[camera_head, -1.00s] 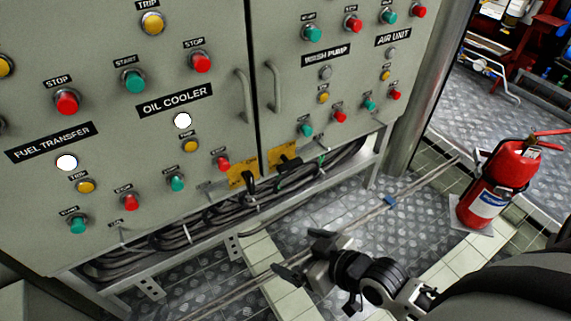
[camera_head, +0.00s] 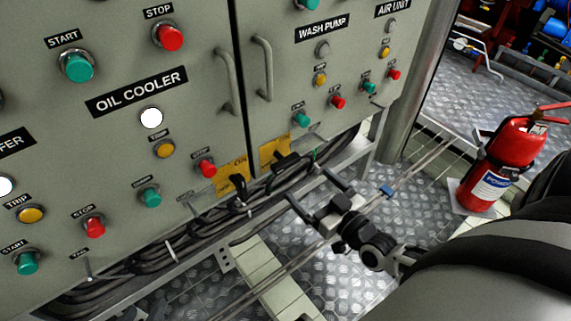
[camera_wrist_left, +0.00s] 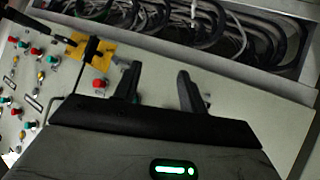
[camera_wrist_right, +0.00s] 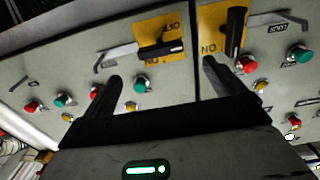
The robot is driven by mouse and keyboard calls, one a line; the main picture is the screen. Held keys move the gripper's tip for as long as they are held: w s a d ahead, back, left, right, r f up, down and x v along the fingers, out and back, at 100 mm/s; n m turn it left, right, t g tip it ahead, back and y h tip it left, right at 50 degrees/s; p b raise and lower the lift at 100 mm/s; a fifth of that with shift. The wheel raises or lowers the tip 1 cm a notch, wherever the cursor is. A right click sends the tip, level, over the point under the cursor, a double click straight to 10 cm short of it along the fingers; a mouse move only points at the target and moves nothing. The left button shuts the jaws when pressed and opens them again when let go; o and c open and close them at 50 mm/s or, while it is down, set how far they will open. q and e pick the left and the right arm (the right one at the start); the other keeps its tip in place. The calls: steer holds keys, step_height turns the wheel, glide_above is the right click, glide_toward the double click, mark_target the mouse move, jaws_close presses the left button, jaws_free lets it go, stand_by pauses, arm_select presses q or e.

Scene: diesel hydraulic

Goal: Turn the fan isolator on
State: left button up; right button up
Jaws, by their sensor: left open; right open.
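Two yellow plates with black rotary handles sit low on the grey cabinets: a left one (camera_head: 226,189) with its handle pointing down, and a right one (camera_head: 268,157) with its handle lying sideways. I cannot read which is the fan isolator. The upside-down right wrist view shows the sideways handle (camera_wrist_right: 160,48) at left and the upright handle (camera_wrist_right: 236,32) at right. My right gripper (camera_head: 308,184) is open and empty, just below and in front of the plates; its fingers (camera_wrist_right: 163,71) appear under both handles. My left gripper (camera_wrist_left: 157,70) is open and empty, its fingers facing the cabinet's lower edge near a yellow plate (camera_wrist_left: 98,47).
Buttons and lamps surround the plates, including a red stop button (camera_head: 205,168) and a green button (camera_head: 150,197). Black cables (camera_head: 200,225) run below the cabinets behind a metal rail. A fire extinguisher (camera_head: 497,165) stands at the right.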

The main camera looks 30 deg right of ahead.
mark_target(289, 166)
steer(key=w, duration=0.3)
steer(key=w+b, duration=0.1)
steer(key=w, duration=0.2)
steer(key=w+b, duration=0.1)
steer(key=w, duration=0.2)
steer(key=shift+w+a, duration=0.2)
steer(key=shift+a, duration=0.2)
steer(key=shift+w, duration=0.45)
arm_select(q)
steer(key=shift+w+d+r+t+h, duration=0.1)
steer(key=shift+d+r+t+h, duration=0.1)
steer(key=shift+r+t, duration=0.3)
steer(key=shift+d+r+t+h, duration=0.2)
steer(key=shift+r+t, duration=0.1)
steer(key=shift+r, duration=0.25)
steer(key=shift+f, duration=0.1)
arm_select(e)
steer(key=c, duration=1)
